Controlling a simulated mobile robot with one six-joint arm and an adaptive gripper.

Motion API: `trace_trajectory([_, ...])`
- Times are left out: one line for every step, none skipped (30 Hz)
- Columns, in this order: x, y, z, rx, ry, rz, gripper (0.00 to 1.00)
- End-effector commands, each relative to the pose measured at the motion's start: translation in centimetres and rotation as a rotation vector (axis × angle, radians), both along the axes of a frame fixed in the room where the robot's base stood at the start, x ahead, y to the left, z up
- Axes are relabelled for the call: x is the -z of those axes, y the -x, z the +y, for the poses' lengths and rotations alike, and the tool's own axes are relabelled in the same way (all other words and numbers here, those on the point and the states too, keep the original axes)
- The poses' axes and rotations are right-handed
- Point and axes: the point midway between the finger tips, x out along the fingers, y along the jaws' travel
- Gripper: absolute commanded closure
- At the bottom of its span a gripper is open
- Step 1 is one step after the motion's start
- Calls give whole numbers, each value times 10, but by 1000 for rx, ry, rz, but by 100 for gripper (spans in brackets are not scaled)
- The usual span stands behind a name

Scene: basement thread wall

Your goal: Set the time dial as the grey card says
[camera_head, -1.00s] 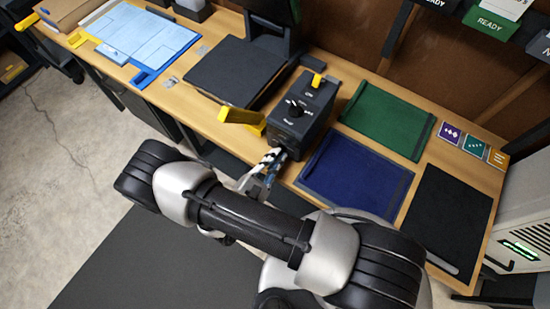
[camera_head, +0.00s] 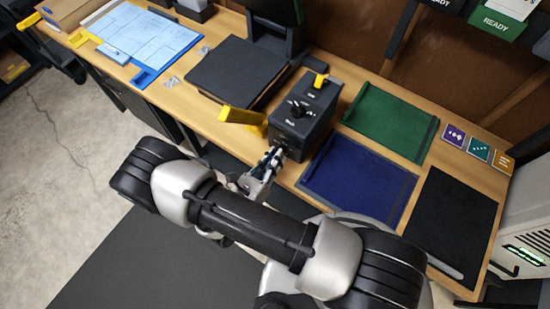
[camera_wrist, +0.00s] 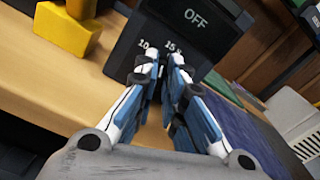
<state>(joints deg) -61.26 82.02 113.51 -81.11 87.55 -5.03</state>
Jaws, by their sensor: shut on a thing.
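A dark control box (camera_head: 318,103) stands on the bench with a black knob (camera_head: 299,109) and a yellow switch (camera_head: 320,80) on its top. My gripper (camera_head: 276,156) is at the box's near lower face. In the wrist view, my gripper (camera_wrist: 164,66) has its blue and white fingers close together, shut on the small dark time dial between the printed numbers 10 and 15. The fingers hide most of the dial, so I cannot read where it points. The box (camera_wrist: 205,50) also shows the word OFF above. I cannot make out a grey card.
A yellow block (camera_head: 242,117) stands just left of the box. A green mat (camera_head: 388,120) and a blue mat (camera_head: 357,178) lie to the right, with a black mat (camera_head: 450,222) beyond. A dark flat pad (camera_head: 238,75) lies behind left. Small coloured cards (camera_head: 478,149) lie at the right.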

Motion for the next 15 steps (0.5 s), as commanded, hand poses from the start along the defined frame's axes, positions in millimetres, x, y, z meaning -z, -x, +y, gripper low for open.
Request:
trace_trajectory([1, 0, 0, 0, 34, 28, 100])
trace_trajectory([1, 0, 0, 0, 57, 46, 100])
trace_trajectory([1, 0, 0, 0, 86, 68, 100])
trace_trajectory([1, 0, 1, 0, 109, 86, 100])
trace_trajectory([1, 0, 1, 0, 131, 103, 100])
trace_trajectory([1, -1, 1, 0, 161, 127, 100])
trace_trajectory([1, -1, 1, 0, 183, 144, 100])
trace_trajectory([1, -1, 1, 1, 205, 162, 100])
trace_trajectory([2, -1, 1, 0, 234, 184, 100])
trace_trajectory([2, -1, 1, 1, 254, 201, 100])
trace_trajectory([2, -1, 1, 1, 276, 217, 100])
trace_trajectory([2, -1, 1, 1, 302, 238, 100])
trace_trajectory([2, -1, 1, 0, 322, 254, 100])
trace_trajectory([2, -1, 1, 0, 341, 269, 100])
trace_trajectory([2, -1, 1, 0, 366, 287, 100])
